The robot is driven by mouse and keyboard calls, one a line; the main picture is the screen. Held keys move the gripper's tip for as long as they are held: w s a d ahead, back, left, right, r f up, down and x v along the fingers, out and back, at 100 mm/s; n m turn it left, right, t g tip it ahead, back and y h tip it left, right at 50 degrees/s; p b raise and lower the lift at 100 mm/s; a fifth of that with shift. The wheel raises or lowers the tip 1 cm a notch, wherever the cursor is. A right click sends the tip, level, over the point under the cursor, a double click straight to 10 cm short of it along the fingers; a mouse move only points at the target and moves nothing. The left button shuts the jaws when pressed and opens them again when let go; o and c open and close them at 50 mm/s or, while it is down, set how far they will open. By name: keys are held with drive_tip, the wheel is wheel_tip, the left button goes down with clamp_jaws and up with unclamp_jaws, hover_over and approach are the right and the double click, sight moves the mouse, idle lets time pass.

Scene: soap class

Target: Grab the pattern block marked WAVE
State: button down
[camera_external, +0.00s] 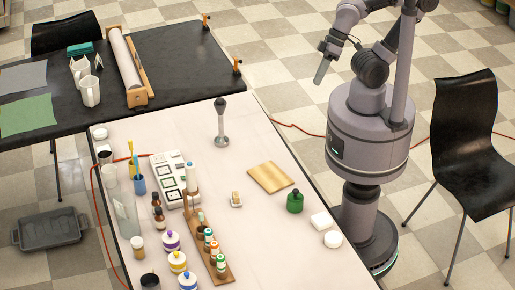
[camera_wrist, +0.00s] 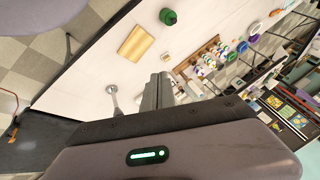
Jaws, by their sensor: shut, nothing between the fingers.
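A white tray (camera_external: 158,162) lies on the pale table, left of its middle. Several small square blocks with dark green marks (camera_external: 172,183) sit in it. They look like pattern blocks, but the marks are too small to read, so I cannot tell which is WAVE. My gripper (camera_external: 321,72) is shut and empty, raised in the air beyond the table's right edge, well away from the tray. In the wrist view its closed fingers (camera_wrist: 158,90) show in front of the table. I cannot make out the tray clearly there.
On the pale table (camera_external: 262,225) stand a metal stirrer-like tool (camera_external: 220,125), a wooden board (camera_external: 270,177), a green bottle (camera_external: 295,202), white round pieces (camera_external: 322,221) and a wooden rack of small bottles (camera_external: 214,250). Jars crowd the front left. A black chair (camera_external: 464,145) stands right.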

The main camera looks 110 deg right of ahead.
drive_tip(key=c, duration=2.2)
unclamp_jaws()
drive_tip(key=c, duration=0.9)
unclamp_jaws()
drive_tip(key=shift+w, duration=0.1)
